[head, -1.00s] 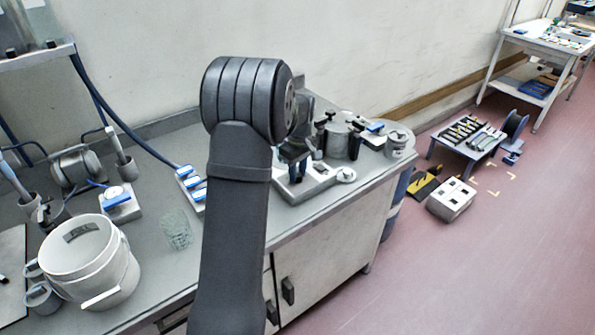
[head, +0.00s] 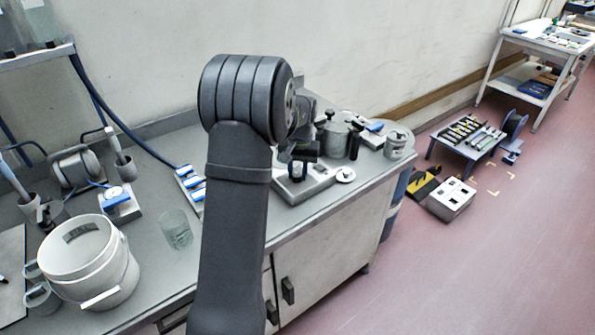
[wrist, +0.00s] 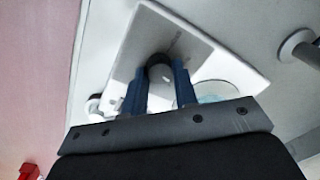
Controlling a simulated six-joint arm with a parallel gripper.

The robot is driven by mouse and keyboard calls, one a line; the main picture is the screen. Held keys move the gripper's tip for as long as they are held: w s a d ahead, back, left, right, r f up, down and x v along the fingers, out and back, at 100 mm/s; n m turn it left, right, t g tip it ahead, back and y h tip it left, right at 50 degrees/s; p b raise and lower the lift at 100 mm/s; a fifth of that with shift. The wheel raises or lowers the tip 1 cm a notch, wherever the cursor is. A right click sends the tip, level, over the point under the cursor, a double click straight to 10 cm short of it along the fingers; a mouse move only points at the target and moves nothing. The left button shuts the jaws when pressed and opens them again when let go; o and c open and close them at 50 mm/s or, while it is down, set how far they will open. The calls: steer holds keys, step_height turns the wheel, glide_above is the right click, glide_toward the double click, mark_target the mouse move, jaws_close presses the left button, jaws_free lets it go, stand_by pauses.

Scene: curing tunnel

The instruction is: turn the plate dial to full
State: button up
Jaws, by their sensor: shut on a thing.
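The plate unit is a low white block on the bench, seen in the head view (head: 318,184) and in the wrist view (wrist: 205,62). A dial (wrist: 158,70) with a dark end and a pale body stands up from it. My gripper (wrist: 160,84) has its two blue fingers on either side of the dial and is shut on it. In the head view my gripper (head: 297,168) is at the plate unit, mostly behind my arm, and the dial there is largely hidden. The dial's marks cannot be read.
Beside the plate unit are a small white disc (head: 345,175), a grey pot (head: 333,139) with dark-topped items and a round can (head: 398,143). A glass (head: 176,229) and a white bucket (head: 93,262) stand left of my arm. The bench's front edge is close.

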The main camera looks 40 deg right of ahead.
steer(key=m, duration=0.4)
steer(key=shift+m, duration=0.3)
steer(key=m, duration=0.3)
steer(key=shift+m, duration=0.4)
steer(key=m, duration=0.3)
steer(key=shift+h, duration=0.3)
steer(key=shift+m, duration=2)
steer(key=o, duration=1)
steer(key=shift+s+a, duration=0.1)
steer(key=shift+r, duration=0.15)
